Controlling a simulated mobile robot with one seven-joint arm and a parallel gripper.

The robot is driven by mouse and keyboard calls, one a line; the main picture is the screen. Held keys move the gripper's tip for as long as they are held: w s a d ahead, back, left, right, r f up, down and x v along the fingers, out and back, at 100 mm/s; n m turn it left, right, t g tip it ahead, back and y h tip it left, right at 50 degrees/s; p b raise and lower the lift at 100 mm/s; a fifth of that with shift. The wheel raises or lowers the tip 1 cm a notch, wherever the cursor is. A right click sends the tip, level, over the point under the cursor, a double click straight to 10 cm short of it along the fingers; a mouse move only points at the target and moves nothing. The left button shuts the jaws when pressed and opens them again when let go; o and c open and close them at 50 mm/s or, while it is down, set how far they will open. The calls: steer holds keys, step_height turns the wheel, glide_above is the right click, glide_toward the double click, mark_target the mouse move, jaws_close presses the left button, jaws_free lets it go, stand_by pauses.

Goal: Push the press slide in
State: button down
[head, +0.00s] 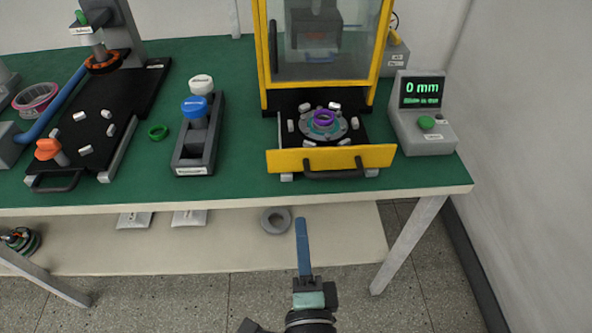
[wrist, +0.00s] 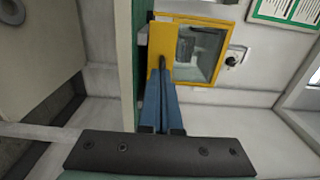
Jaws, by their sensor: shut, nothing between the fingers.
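The press slide (head: 285,161) is pulled out toward me at the front of the yellow-framed press. It has a yellow front panel with a dark bar handle (head: 334,168). On its dark tray sits a grey round fixture with a purple ring (head: 324,118) and several pale pegs around it. My gripper (head: 301,222) is shut and empty, its long blue fingers together. In the head view it shows in front of the table edge, below the slide. In the wrist view the fingers (wrist: 163,70) point toward the yellow panel (wrist: 161,42); whether they touch it I cannot tell.
A grey console (head: 424,120) reading 0 mm stands right of the press. The table's front edge (head: 230,202) lies before the slide.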

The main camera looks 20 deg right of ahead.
mark_target(295, 163)
steer(key=b+x, duration=0.1)
steer(key=x, duration=1.1)
steer(key=shift+w, duration=0.2)
